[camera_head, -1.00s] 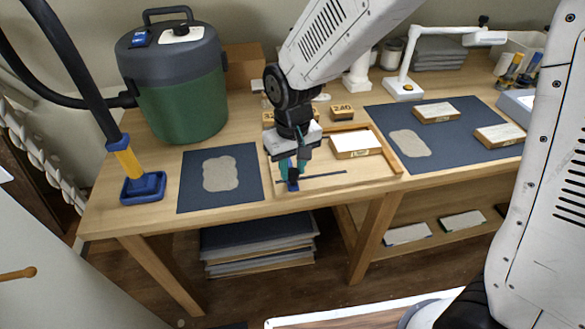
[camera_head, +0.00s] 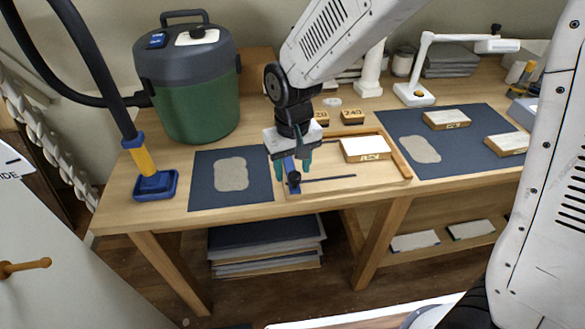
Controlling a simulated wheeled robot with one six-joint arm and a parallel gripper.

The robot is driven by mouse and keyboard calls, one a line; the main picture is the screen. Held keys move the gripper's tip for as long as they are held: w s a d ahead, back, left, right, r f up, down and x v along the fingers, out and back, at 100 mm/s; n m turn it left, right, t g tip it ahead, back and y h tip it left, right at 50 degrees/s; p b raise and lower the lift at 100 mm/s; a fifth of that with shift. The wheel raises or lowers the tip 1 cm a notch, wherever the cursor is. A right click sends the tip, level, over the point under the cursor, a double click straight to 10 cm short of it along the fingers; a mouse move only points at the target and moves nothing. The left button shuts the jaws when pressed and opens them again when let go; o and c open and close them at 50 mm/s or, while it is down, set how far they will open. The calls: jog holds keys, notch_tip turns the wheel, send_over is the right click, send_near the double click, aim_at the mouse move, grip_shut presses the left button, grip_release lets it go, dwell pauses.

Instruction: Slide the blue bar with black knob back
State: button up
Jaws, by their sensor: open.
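The blue bar (camera_head: 290,167) stands near the left end of the shallow wooden tray (camera_head: 337,186), running from back to front. Its black knob (camera_head: 295,179) shows near the bar's front end. A thin dark slot (camera_head: 330,178) runs rightward from beside the knob. My gripper (camera_head: 293,171) points down over the bar with its teal fingers open, one to the left and one to the right of the bar. The gripper body hides the bar's back end. I cannot tell whether a finger touches the bar.
A wooden block with a white top (camera_head: 365,149) sits in the tray's right part. Dark mats lie left (camera_head: 205,190) and right (camera_head: 460,140) of the tray. A green vacuum canister (camera_head: 192,108) and its blue-footed hose nozzle (camera_head: 155,185) stand at left. Numbered blocks (camera_head: 352,116) sit behind the tray.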

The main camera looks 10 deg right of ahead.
notch_tip(320, 180, up, 7)
jog(key=shift+f, duration=0.1)
dwell(0.5)
jog(key=s+d+r+m, duration=0.1)
jog(key=s+d+r, duration=0.2)
jog(key=s+d, duration=0.3)
jog(key=s+d+r+m+t, duration=0.1)
jog(key=s+d+r, duration=0.2)
jog(key=s+d, duration=0.4)
jog(key=s+d+r+m, duration=0.1)
jog(key=s+d+r, duration=0.2)
jog(key=s+d, duration=0.4)
jog(key=shift+s+d+r, duration=0.15)
jog(key=shift+s+r, duration=0.1)
jog(key=shift+s, duration=0.4)
dwell(0.6)
